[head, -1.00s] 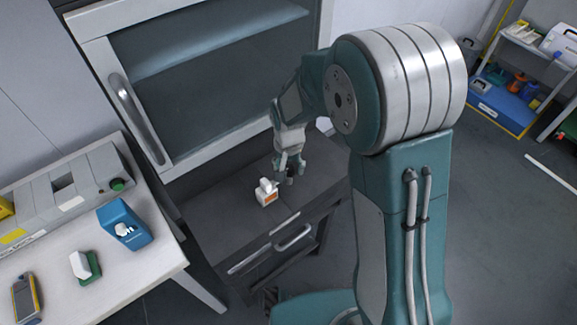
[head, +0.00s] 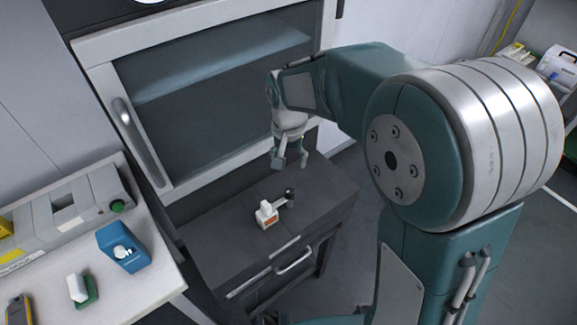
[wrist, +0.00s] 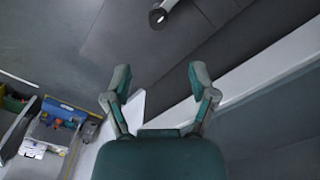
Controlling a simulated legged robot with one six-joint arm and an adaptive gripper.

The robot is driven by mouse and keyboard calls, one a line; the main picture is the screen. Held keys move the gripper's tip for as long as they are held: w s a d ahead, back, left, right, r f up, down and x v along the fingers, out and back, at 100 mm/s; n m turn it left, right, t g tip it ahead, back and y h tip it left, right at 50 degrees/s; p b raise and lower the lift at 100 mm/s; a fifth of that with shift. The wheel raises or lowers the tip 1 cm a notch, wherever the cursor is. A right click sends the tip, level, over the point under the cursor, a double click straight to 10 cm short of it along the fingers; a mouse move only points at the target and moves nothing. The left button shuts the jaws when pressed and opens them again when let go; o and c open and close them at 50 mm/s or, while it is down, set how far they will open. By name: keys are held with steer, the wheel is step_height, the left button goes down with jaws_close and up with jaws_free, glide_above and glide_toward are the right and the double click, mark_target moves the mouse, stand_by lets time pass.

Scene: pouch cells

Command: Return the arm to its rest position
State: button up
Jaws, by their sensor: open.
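My gripper (head: 289,160) hangs above the dark cabinet top in the head view, its fingers pointing down. In the wrist view my gripper (wrist: 157,88) shows its two fingers spread apart with nothing between them. My arm runs from the gripper to the right, bent at a large silver and teal joint.
A fume hood with a glass front (head: 215,100) stands behind the dark cabinet (head: 325,195). At left, a white bench (head: 150,275) bears a grey machine (head: 75,215), a blue box (head: 122,248) and a white-and-green item (head: 80,290). Open floor lies at right.

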stand_by(0.4)
steer(key=s+d+r+t, duration=0.2)
steer(key=s+d+r, duration=0.1)
steer(key=s, duration=0.3)
steer(key=s+d+r+n+t, duration=0.1)
steer(key=s+d+r, duration=0.3)
steer(key=s, duration=0.3)
steer(key=s+d+r+n+t, duration=0.1)
steer(key=s+d+r+t, duration=0.1)
steer(key=s+d+r, duration=0.2)
steer(key=shift+s+d+r+t, duration=0.3)
steer(key=shift+s+d, duration=0.7)
steer(key=shift+s, duration=0.2)
